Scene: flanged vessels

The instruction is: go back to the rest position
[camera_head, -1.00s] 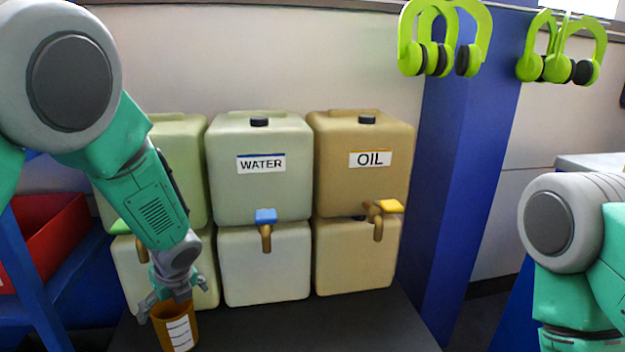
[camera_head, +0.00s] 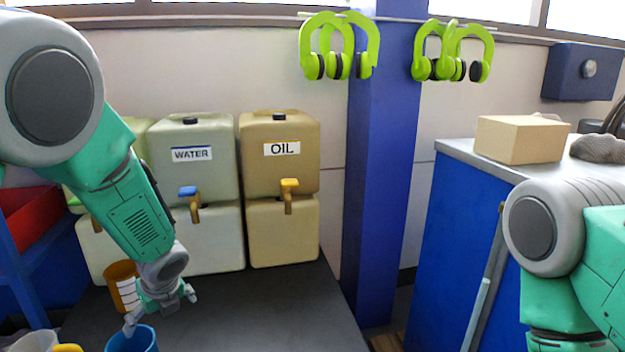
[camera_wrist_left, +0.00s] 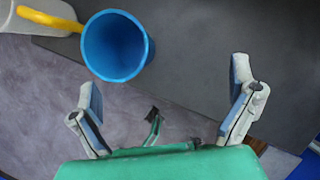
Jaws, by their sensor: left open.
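My left gripper (camera_head: 160,308) is open and empty over the dark table top, in front of the jugs. In the left wrist view its two fingers (camera_wrist_left: 166,95) are spread wide with nothing between them. A blue cup (camera_head: 135,341) stands just below and left of it in the head view; the cup (camera_wrist_left: 115,46) also shows in the left wrist view, beyond the fingers. A brown cup with a white label (camera_head: 122,286) stands behind the gripper, partly hidden by it. My right arm is at the right edge; its gripper is out of view.
Jugs marked WATER (camera_head: 197,158) and OIL (camera_head: 283,160) stand on other jugs, with taps. A whitish cup with a yellow handle (camera_head: 35,341) is at lower left. A blue pillar (camera_head: 380,180) and a blue cabinet bearing a box (camera_head: 520,139) are to the right.

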